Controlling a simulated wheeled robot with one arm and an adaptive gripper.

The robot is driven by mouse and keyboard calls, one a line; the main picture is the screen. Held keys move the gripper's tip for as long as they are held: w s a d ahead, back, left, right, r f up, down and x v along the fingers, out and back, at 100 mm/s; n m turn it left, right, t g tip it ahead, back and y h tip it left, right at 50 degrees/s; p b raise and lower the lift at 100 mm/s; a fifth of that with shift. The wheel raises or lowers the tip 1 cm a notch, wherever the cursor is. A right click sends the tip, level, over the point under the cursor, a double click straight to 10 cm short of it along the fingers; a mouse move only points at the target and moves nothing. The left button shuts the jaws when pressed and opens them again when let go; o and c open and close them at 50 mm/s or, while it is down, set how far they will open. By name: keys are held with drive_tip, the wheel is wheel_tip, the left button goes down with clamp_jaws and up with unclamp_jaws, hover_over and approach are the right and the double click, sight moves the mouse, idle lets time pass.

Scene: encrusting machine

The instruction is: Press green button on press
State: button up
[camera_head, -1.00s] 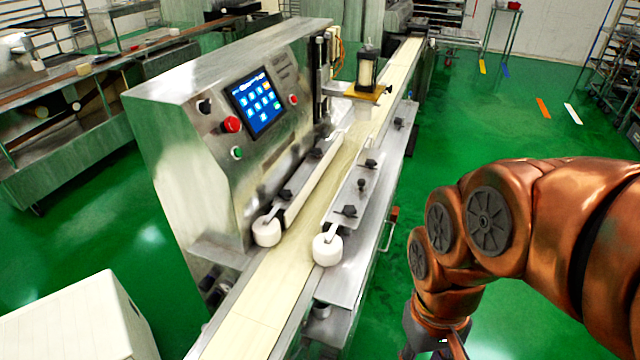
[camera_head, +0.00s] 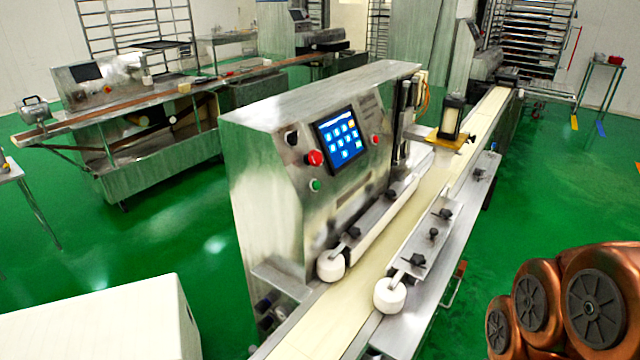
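The press (camera_head: 262,190) is a steel machine in the middle of the view, with a slanted control panel facing right. The green button (camera_head: 315,185) is on the panel's lower left, below a larger red knob (camera_head: 314,158). A blue touchscreen (camera_head: 340,140) is beside them, with a black knob (camera_head: 291,138) at upper left and a small red button (camera_head: 376,140) at right. My copper arm shows at the bottom right, well apart from the panel. My gripper is outside the frame.
A pale conveyor belt (camera_head: 345,325) runs along the press, with white rollers (camera_head: 390,295) and steel guide rails beside it. A white box (camera_head: 110,320) stands at the lower left. Another steel machine (camera_head: 150,165) stands behind. Green floor is open at right.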

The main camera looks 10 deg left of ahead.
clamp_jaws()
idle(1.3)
